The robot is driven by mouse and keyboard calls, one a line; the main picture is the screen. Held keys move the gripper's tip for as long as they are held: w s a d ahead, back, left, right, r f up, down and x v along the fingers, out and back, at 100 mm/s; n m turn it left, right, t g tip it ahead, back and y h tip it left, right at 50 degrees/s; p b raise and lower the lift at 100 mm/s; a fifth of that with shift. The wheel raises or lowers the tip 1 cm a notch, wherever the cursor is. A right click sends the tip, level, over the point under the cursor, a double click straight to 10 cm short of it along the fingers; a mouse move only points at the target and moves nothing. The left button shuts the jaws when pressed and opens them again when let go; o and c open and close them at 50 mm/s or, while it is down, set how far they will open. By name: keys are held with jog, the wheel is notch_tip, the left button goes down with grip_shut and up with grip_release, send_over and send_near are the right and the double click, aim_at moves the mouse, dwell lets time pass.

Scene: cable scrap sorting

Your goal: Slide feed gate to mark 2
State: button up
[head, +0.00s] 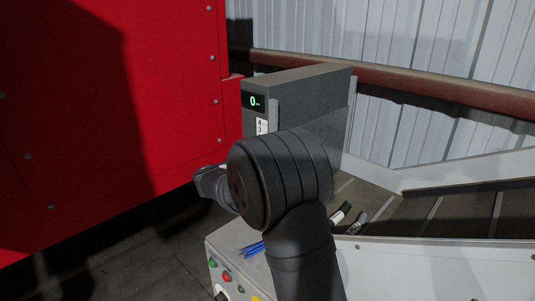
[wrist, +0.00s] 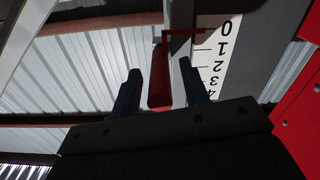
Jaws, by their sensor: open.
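The feed gate housing (head: 315,100) is a grey upright box with a green display (head: 254,101) reading 0 and a dash. Its white number scale (wrist: 218,50) shows 0 to 4 in the wrist view. A thin red pointer (wrist: 188,31) lies at the 0 mark. A red handle (wrist: 160,75) joins this pointer. My gripper (wrist: 160,68) is open, with one finger on each side of the handle in the picture; no contact shows. In the head view my arm hides the lower scale, the handle and the jaws.
A big red riveted panel (head: 100,110) stands at the left. A dark conveyor (head: 455,215) with pale walls runs right. A control box (head: 215,250) with coloured buttons stands in front.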

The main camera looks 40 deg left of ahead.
jog(key=shift+w, duration=0.35)
grip_shut()
notch_tip(320, 180, up, 5)
jog(key=shift+r, duration=0.2)
grip_release()
jog(key=shift+f, duration=0.1)
jog(key=shift+s, duration=0.1)
